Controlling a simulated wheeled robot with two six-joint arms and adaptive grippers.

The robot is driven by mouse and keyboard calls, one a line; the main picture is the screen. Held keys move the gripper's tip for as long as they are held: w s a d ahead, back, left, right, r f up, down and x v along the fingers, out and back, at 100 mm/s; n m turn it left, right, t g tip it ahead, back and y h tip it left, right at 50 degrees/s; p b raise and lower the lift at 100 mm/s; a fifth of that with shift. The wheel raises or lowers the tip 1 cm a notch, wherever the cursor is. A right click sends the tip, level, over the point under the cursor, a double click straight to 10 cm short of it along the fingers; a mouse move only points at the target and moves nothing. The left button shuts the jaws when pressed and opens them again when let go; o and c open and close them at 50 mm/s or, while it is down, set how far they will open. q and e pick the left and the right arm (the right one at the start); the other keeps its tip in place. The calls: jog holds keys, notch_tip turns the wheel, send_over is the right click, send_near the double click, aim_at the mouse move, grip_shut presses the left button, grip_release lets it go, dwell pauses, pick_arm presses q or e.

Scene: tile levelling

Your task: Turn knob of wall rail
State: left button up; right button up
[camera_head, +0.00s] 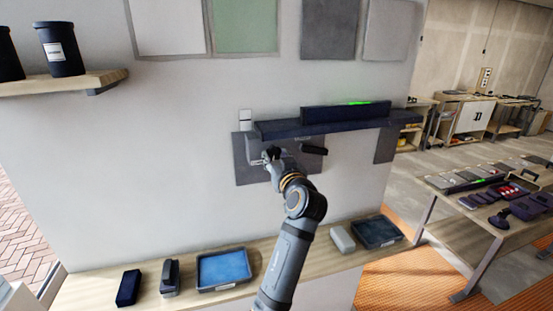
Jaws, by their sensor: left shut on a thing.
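The wall rail (275,129) is a long dark blue bar fixed level across the grey wall, with a dark level (345,112) showing a green light on top of it. My left gripper (268,157) is just below the rail's left end, against a dark grey tile on the wall. It is shut on a small part there, seemingly the knob, which the fingers mostly hide. A dark stubby piece (314,150) sticks out under the rail, right of the gripper. My right gripper is out of view.
A wooden ledge (215,291) below holds a blue tray (224,269), a dark block, a dark tool, a light block and another tray. A shelf (60,86) with black cups is at upper left. A table (465,222) with tools stands at right.

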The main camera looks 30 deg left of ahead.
pick_arm(q)
jog(key=m, duration=0.2)
jog(key=shift+m, duration=0.3)
jog(key=shift+f+m+p, duration=0.1)
jog(key=shift+m+p, duration=0.4)
jog(key=shift+m, duration=1.2)
jog(key=o, duration=0.8)
jog(key=shift+c, duration=0.2)
jog(key=o, duration=0.4)
jog(key=shift+w+a+f, duration=0.1)
jog(key=shift+w+a, duration=0.05)
jog(key=shift+a, duration=0.1)
jog(key=shift+d, duration=0.2)
